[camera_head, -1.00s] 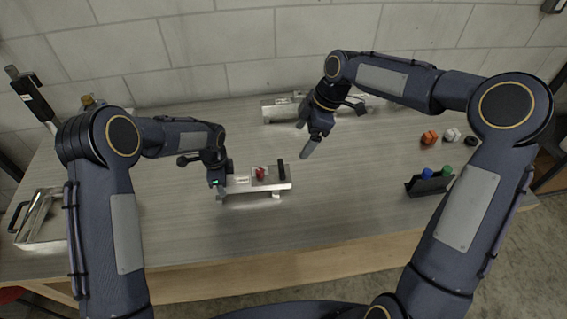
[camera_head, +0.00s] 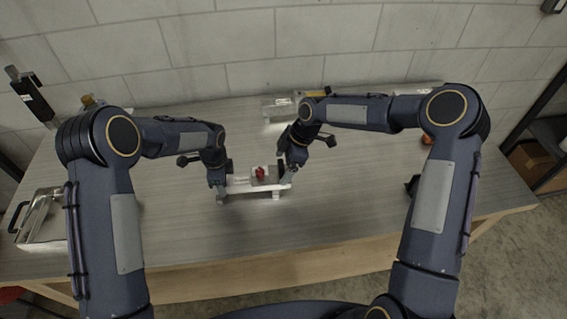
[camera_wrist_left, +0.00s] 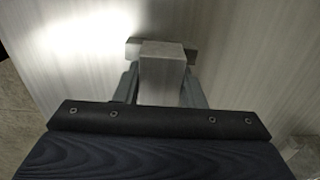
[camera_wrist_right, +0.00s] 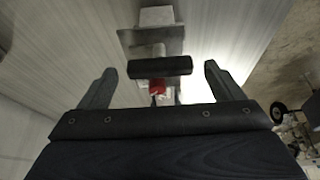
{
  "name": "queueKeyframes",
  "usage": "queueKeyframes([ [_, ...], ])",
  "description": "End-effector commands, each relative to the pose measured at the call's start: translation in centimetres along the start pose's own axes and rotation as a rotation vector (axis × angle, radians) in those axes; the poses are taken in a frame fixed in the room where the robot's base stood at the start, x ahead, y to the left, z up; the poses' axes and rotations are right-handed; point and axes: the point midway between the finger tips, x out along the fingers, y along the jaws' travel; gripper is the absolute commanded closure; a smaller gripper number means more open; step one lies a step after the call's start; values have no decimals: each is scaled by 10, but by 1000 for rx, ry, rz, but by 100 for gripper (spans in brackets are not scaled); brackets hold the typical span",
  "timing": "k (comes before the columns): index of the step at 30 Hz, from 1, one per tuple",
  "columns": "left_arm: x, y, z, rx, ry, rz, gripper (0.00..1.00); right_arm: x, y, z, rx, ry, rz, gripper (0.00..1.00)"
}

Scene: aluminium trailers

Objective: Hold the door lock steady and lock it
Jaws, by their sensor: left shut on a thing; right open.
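The door lock (camera_head: 240,187) is a pale metal assembly on the table, with a red part (camera_head: 260,172) on top. My left gripper (camera_head: 219,192) is shut on its left end; the left wrist view shows a metal block (camera_wrist_left: 162,72) between the fingers. My right gripper (camera_head: 287,178) is at the lock's right end and hides the black handle in the head view. In the right wrist view that black handle (camera_wrist_right: 160,67) lies crosswise between the open fingers, with a visible gap on each side. The red part (camera_wrist_right: 157,88) shows just below it there.
Another metal piece (camera_head: 279,108) lies at the back of the table. A metal tray (camera_head: 45,222) is at the left edge. An orange object (camera_head: 426,140) and a black holder (camera_head: 411,185) are at the right, partly behind my right arm. The front of the table is clear.

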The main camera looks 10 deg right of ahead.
Motion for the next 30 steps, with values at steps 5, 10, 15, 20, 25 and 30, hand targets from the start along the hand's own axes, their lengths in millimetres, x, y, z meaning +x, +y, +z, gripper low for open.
queueKeyframes([
  [5, 0, 0, 0, 1, 0, 0, 97, 2, 0, 0, 0, 0, 1, 13],
  [10, 0, 0, 0, 1, 0, 1, 97, 2, 0, 0, 0, 0, 1, 18],
  [15, 0, 0, 0, 1, 0, 1, 97, 2, 0, 0, 0, 0, 1, 40],
  [20, 0, 0, 0, 2, 0, 1, 97, 2, 0, 0, 0, 0, 1, 57],
  [25, 0, 0, 0, 2, 0, 1, 97, 2, 0, 0, 9, 0, 6, 58],
  [30, 0, 0, 0, 2, 0, 1, 97, 2, 0, 0, 56, -2, 26, 58],
])
